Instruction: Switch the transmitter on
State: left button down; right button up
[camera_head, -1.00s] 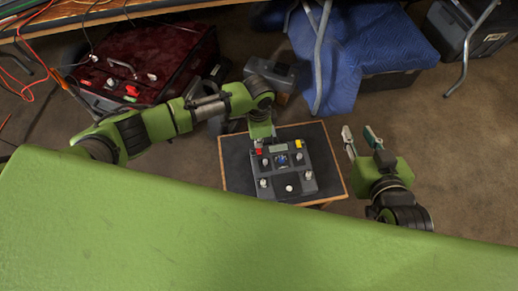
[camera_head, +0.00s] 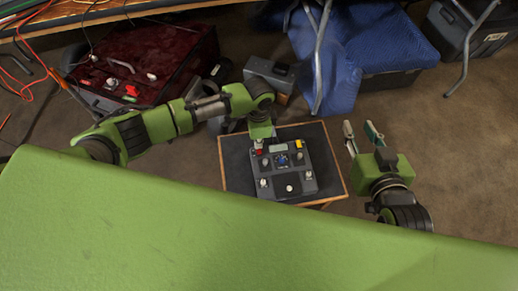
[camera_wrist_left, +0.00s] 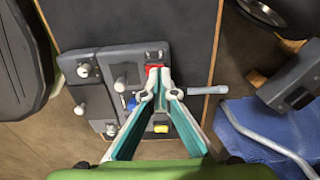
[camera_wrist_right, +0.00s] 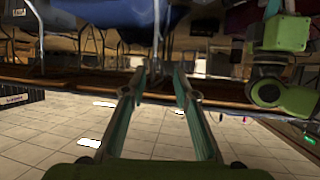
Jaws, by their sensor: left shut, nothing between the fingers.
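The transmitter (camera_head: 297,184) is a dark grey box with knobs, sticks, a small display, a red part and a yellow part. It lies on a small black-topped table (camera_head: 235,170). My left gripper (camera_head: 258,143) reaches down to its far left corner. In the left wrist view, its fingertips (camera_wrist_left: 160,74) are together and empty, right at the red part (camera_wrist_left: 154,67) of the transmitter (camera_wrist_left: 103,65). I cannot tell whether they touch it, and they partly hide it. My right gripper (camera_head: 359,129) is open and empty, right of the table; its parted fingers also show in the right wrist view (camera_wrist_right: 160,72).
A grey box (camera_head: 270,72) stands behind the table. A blue cloth (camera_head: 375,50) covers a dark case, with a metal leg (camera_head: 318,60) in front. A dark red-lined case (camera_head: 150,55) is at the back left. The floor at right is clear.

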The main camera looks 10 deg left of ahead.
jog(key=shift+w+r, duration=0.2)
jog(key=shift+r, duration=0.1)
